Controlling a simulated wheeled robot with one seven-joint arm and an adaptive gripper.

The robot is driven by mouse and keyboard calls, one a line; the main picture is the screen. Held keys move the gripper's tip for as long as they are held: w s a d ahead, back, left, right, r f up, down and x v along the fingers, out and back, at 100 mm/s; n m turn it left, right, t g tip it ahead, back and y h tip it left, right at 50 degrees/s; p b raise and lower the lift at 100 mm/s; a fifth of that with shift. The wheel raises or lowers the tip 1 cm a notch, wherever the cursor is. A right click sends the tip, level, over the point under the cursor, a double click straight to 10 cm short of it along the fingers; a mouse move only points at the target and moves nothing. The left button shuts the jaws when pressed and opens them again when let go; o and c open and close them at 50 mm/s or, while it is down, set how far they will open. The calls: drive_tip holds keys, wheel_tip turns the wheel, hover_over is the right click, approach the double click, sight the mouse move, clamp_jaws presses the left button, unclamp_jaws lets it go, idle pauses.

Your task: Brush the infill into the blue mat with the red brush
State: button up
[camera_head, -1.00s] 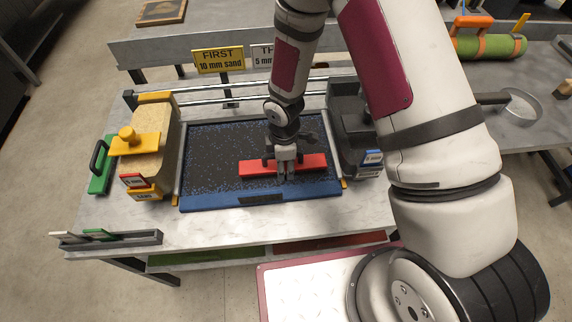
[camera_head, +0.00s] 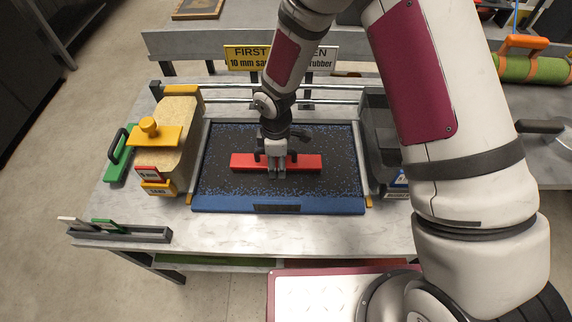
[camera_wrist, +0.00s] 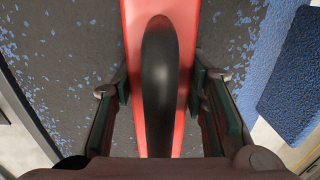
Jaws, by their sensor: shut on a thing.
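The blue mat (camera_head: 224,192) lies in a frame on the workbench. Dark infill covers most of its middle, with blue showing through in specks, mainly near the edges. The red brush (camera_head: 308,161) lies crosswise over the mat, around its middle. My gripper (camera_head: 278,172) is above the brush and shut on its handle. In the wrist view the red brush (camera_wrist: 184,20) runs through the picture with a black curved handle (camera_wrist: 160,80) between my fingers (camera_wrist: 160,92). The brush's underside is hidden, so I cannot tell how firmly it touches the infill.
A sand hopper (camera_head: 179,110) with a yellow lid stands left of the mat. A dark hopper (camera_head: 385,140) stands at the right, partly behind my arm. A yellow sign (camera_head: 247,58) stands behind. A card rack (camera_head: 120,232) sits at the front left.

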drive_tip(key=shift+w+a+b, duration=0.6)
drive_tip(key=shift+a, duration=0.55)
drive_tip(key=shift+w+a+b, duration=0.6)
drive_tip(key=shift+a+b, duration=0.05)
drive_tip(key=shift+a, duration=0.55)
drive_tip(key=shift+w+a+b, duration=0.6)
drive_tip(key=shift+a, duration=0.55)
drive_tip(key=shift+s+d+p, duration=0.1)
drive_tip(key=shift+d+p, duration=0.2)
drive_tip(key=shift+d, duration=1.35)
drive_tip(key=shift+a, duration=0.1)
drive_tip(key=shift+a+b, duration=0.55)
drive_tip(key=shift+a, duration=1)
drive_tip(key=shift+d, duration=0.15)
